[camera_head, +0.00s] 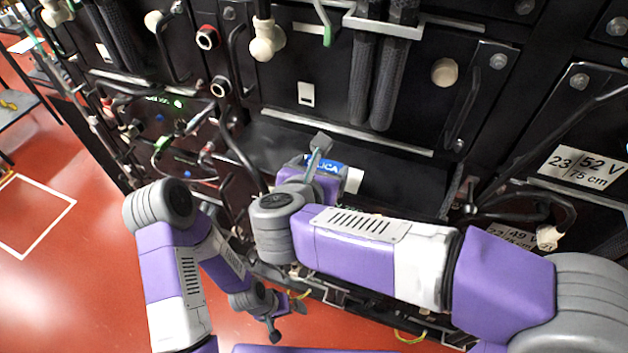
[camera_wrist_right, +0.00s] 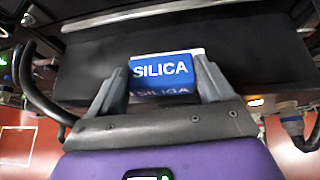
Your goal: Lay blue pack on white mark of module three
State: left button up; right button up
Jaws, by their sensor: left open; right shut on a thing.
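The blue pack (camera_wrist_right: 164,70), lettered "SILICA", is between the two grey fingers of my right gripper (camera_wrist_right: 163,84), which is shut on it. In the head view the blue pack (camera_head: 327,167) shows partly behind that gripper, over a black flat surface in a module bay. A white patch (camera_head: 354,180), probably the white mark, shows just right of the pack. A white edge (camera_wrist_right: 198,51) also shows behind the pack in the wrist view. I cannot tell whether the pack touches the surface. My left gripper (camera_head: 287,316) is open and empty, low in front of the rack.
Black modules with cables, connectors and bolts surround the bay. A grey metal rail (camera_head: 345,132) crosses above the black surface (camera_head: 395,180). Thick hanging cables (camera_head: 372,85) are above it. A plate reading "52 V" (camera_head: 585,168) is at right. Red floor (camera_head: 60,275) lies open at left.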

aim_at(324, 163)
jog(key=shift+w+d, duration=0.25)
jog(key=shift+w, duration=0.65)
jog(key=shift+w+d+f+b, duration=0.15)
jog(key=shift+w+f+b, duration=0.25)
jog(key=shift+w+b, duration=0.1)
jog(key=shift+f+b, duration=0.9)
jog(key=shift+f, duration=0.05)
jog(key=o, duration=1.1)
jog(key=shift+c, duration=0.2)
jog(key=v, duration=0.7)
jog(key=shift+s, duration=0.3)
jog(key=shift+r, duration=0.1)
